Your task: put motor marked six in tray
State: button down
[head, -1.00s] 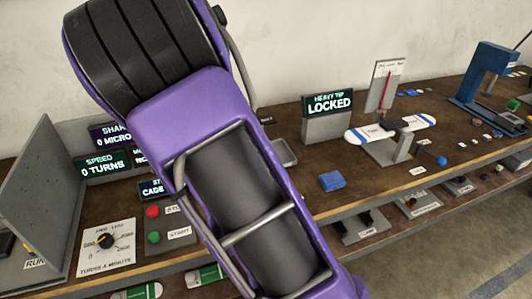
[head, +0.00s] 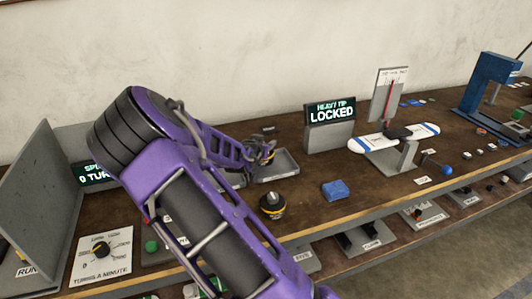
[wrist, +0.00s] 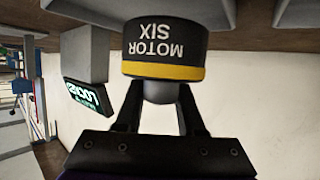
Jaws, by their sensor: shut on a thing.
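My gripper (wrist: 160,108) is shut on the motor marked six (wrist: 165,48), a black cylinder with a yellow band and "MOTOR SIX" in white, upside down in the wrist view. The fingers close on its narrower grey part. In the head view my gripper (head: 258,150) is small and partly hidden by my arm, with the motor dark at its end. It is at the shallow grey tray (head: 284,172) on the bench. I cannot tell whether the motor touches the tray.
Another dark round part with a yellow band (head: 271,207) stands on the bench in front of the tray. A blue block (head: 334,191) lies to its right. The LOCKED display (head: 330,113) and a balance (head: 395,140) stand further right. A grey panel (head: 35,190) is at left.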

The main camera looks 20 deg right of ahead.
aim_at(263, 163)
jog(key=shift+f, duration=1.45)
jog(key=shift+f, duration=0.1)
jog(key=shift+f+b, duration=0.15)
jog(key=shift+b, duration=0.2)
jog(key=c, duration=0.5)
grip_release()
jog(key=shift+r, duration=0.2)
jog(key=p+v, duration=0.1)
jog(key=v, duration=0.6)
jog(key=shift+s+a+r, duration=0.1)
jog(key=shift+s+a, duration=0.05)
jog(key=shift+s, duration=0.05)
